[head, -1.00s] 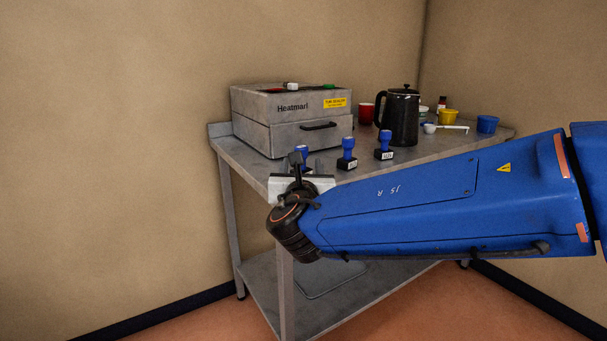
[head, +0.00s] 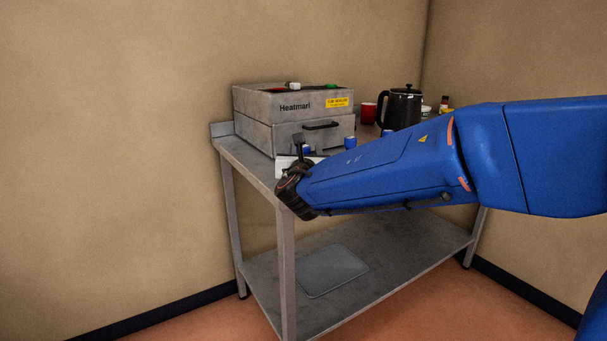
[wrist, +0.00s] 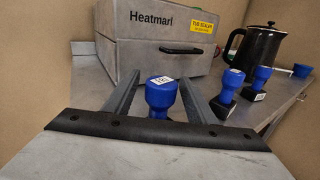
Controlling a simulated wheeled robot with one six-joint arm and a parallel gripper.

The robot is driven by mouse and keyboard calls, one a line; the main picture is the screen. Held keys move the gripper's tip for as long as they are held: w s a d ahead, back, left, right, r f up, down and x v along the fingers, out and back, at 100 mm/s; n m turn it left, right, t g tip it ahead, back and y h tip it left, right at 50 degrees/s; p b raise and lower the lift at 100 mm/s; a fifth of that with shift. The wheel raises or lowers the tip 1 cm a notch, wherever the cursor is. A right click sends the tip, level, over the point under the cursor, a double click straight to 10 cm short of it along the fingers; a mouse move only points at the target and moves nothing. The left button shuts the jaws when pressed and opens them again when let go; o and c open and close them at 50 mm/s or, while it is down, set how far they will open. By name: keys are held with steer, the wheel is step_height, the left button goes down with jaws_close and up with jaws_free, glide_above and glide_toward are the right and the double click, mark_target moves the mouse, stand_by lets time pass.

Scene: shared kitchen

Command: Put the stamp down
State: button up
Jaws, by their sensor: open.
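A stamp with a blue handle (wrist: 161,92) and a black base stands upright on the metal table in the wrist view. My gripper (wrist: 160,98) is open, with one finger on each side of this stamp and a gap to the handle on both sides. In the head view the stamp's blue top (head: 307,149) shows just behind my gripper (head: 300,158); its lower part is hidden there. Two more blue stamps stand to the right in the wrist view, a nearer one (wrist: 231,82) and a farther one (wrist: 261,76).
A grey tub sealer (head: 290,125) marked "Heatmari" stands close behind the stamp. A black kettle (head: 400,108) and a red cup (head: 368,112) stand farther back on the table (head: 250,163). The lower shelf holds a flat grey panel (head: 332,270).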

steer(key=shift+w, duration=0.45)
steer(key=c, duration=1.2)
jaws_close()
steer(key=shift+r, duration=0.15)
